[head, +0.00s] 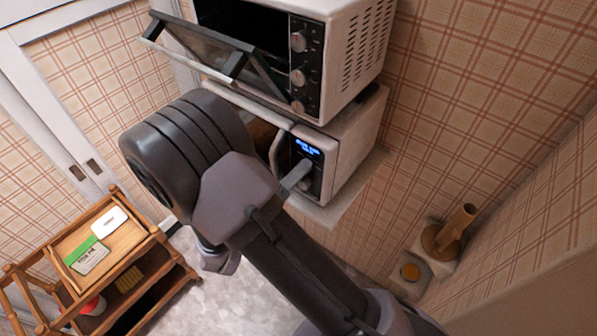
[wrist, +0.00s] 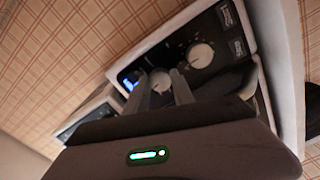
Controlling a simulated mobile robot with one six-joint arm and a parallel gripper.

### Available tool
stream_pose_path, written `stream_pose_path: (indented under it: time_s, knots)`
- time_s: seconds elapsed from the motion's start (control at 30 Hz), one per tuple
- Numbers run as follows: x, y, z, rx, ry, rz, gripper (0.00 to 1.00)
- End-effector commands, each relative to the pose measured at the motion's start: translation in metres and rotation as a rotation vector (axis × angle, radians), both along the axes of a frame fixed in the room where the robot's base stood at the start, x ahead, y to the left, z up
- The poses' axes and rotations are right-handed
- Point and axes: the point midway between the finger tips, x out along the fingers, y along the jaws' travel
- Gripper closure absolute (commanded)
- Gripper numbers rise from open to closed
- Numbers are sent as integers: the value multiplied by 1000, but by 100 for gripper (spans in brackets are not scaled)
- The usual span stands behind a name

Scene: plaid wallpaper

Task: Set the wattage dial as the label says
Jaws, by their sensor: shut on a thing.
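The white microwave (head: 347,150) stands below a toaster oven. Its dark control panel has a lit blue display (head: 307,147), with a pale dial (head: 307,164) just below. My gripper (head: 298,174) reaches this panel from the front. In the wrist view, its two fingers stand on either side of the pale dial (wrist: 160,81) next to the blue display (wrist: 131,82), shut on it. A second pale dial (wrist: 200,55) with marks around it is free. A green and white package (head: 88,255) lies on the trolley; its print is too small to read. The dial's setting is unclear.
The toaster oven (head: 345,50) above has its glass door (head: 215,52) hanging open close over my arm. A wooden trolley (head: 150,245) with a white item (head: 109,222) stands at lower left. A brown cylinder (head: 455,228) stands at right. The floor between is clear.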

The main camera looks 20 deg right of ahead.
Motion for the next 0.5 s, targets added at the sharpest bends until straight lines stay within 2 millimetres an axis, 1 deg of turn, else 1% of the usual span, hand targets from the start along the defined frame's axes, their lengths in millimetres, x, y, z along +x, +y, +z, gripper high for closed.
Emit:
stream_pose_path:
  time_s: [0.3,0.5]
  knots:
    - [0,0,1,-157,216,0,100]
    - [0,0,0,-239,328,0,100]
